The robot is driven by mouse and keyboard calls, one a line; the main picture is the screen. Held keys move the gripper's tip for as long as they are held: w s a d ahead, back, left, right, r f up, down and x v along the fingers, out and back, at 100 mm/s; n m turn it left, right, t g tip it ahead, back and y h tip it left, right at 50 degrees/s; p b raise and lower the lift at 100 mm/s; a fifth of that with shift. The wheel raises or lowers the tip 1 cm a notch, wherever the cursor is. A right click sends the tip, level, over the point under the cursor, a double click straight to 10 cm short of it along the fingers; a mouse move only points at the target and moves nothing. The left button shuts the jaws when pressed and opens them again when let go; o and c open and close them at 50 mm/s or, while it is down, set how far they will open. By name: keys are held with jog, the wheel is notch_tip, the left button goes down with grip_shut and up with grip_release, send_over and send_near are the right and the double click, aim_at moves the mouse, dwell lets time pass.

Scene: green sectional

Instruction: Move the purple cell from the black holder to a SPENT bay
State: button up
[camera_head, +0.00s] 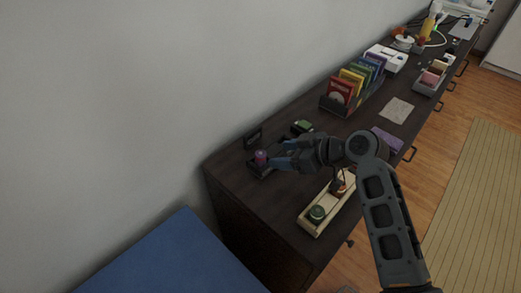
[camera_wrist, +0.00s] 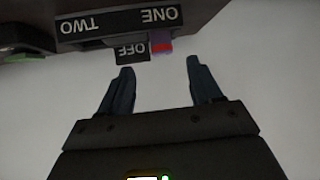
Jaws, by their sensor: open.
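The purple cell (camera_head: 260,156) stands upright in the black holder (camera_head: 255,170) near the left end of the dark cabinet. My gripper (camera_head: 280,162) is open and empty, just to the right of the cell. In the wrist view, my gripper's two fingers (camera_wrist: 158,72) are spread apart. A small purple and red piece (camera_wrist: 162,46), probably the cell, shows ahead between them, beside an OFF label. The black holder (camera_wrist: 75,27) carries the upside-down words ONE and TWO there. I cannot read a SPENT label in either view.
A cream tray (camera_head: 310,228) with a green-topped cell (camera_head: 317,212) lies at the front of the cabinet top. A small green-topped item (camera_head: 302,127) and a rack of colored sleeves (camera_head: 352,86) stand behind my gripper. The wall runs close along the back.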

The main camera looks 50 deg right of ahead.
aim_at(263, 155)
jog(key=p+x, duration=0.1)
jog(key=x, duration=0.6)
jog(key=shift+w+a, duration=0.2)
jog(key=shift+c, duration=0.3)
grip_shut()
jog(key=shift+r, duration=0.1)
